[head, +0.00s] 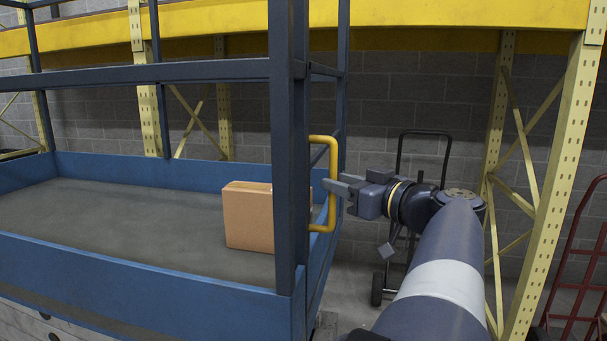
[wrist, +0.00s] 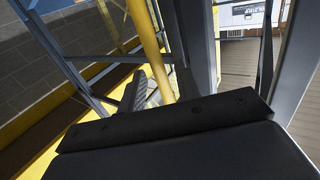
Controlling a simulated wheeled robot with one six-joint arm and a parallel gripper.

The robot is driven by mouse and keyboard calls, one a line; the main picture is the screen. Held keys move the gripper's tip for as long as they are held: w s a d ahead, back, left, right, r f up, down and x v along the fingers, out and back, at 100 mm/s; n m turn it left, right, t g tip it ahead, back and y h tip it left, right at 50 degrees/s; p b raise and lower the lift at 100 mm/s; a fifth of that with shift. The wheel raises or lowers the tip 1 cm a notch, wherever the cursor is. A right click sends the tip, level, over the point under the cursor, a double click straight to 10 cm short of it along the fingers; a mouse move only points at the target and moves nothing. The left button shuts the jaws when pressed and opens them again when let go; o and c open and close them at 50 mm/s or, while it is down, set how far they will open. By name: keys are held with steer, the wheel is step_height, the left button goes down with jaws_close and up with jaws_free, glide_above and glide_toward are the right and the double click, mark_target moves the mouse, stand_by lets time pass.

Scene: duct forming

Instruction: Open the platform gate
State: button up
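The platform gate (head: 313,250) closes off the right end of the blue lift platform, between dark blue posts. Its yellow D-shaped handle (head: 332,155) sticks out on the right side, and the handle's upright bar also shows in the wrist view (wrist: 146,38). My gripper (head: 335,186) reaches in from the right at the height of the handle's upright bar. In the wrist view, the fingers (wrist: 158,85) are apart, with the yellow bar between them. Whether either finger touches the bar is unclear.
A cardboard box (head: 248,217) sits on the platform floor (head: 120,222), left of the gate. A black hand truck (head: 424,135) stands behind my arm. Yellow racking (head: 555,190) and a red cart (head: 580,270) are at the right. A grey block wall closes the back.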

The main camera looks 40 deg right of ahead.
steer(key=shift+w+a+p, duration=0.15)
steer(key=shift+w+p, duration=0.15)
steer(key=shift+w, duration=1)
jaws_close()
